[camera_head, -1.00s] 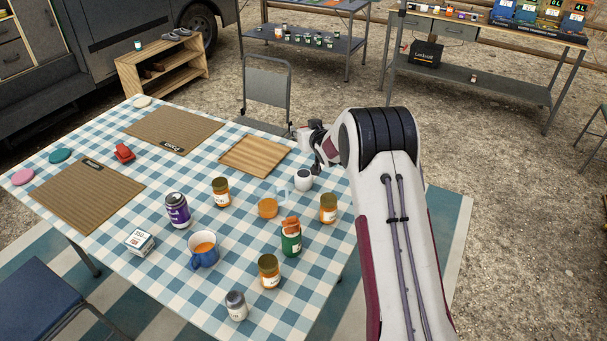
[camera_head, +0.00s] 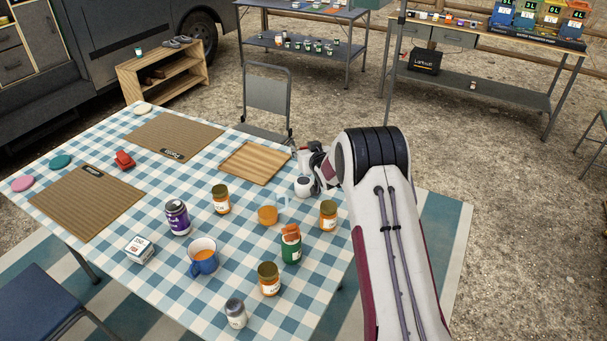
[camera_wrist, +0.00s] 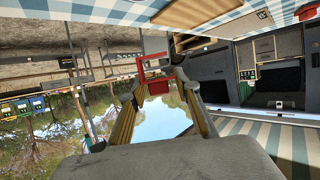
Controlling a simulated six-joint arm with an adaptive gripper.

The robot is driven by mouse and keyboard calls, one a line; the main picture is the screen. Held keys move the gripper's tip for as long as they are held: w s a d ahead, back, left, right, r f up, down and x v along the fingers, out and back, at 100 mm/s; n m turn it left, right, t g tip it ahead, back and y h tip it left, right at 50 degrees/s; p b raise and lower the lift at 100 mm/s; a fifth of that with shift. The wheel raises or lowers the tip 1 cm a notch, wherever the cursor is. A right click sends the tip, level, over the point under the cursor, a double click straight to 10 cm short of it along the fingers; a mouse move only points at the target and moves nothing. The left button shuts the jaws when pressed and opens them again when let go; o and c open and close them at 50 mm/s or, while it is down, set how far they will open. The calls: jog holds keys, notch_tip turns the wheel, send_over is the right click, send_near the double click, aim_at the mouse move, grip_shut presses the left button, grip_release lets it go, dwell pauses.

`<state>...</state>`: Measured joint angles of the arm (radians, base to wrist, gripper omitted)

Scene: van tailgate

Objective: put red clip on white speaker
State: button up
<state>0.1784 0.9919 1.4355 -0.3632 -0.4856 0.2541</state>
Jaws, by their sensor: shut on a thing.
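My gripper (camera_wrist: 160,88) is shut on a red clip (camera_wrist: 153,80), which shows between the fingertips in the wrist view. A small white rounded thing with a dark round face, which looks like the white speaker (camera_head: 304,187), sits on the checked table near its right edge in the head view. The end of my arm (camera_head: 315,160) is just above and behind it there. My fingers and the clip cannot be made out in that view, and I cannot tell their gap to the speaker. The speaker is not clear in the wrist view.
A wooden board (camera_head: 254,162) lies left of the speaker. An orange cup (camera_head: 267,215), a jar (camera_head: 328,214) and a green canister (camera_head: 291,247) stand in front of it. Another red object (camera_head: 124,159) lies between two brown mats. A grey chair (camera_head: 267,95) stands behind the table.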

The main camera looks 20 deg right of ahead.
jog(key=shift+f, duration=2.35)
jog(key=shift+f, duration=1.9)
jog(key=o, duration=0.8)
jog(key=shift+f, duration=0.1)
jog(key=shift+s+r, duration=0.2)
jog(key=shift+r, duration=0.05)
jog(key=shift+v, duration=5.75)
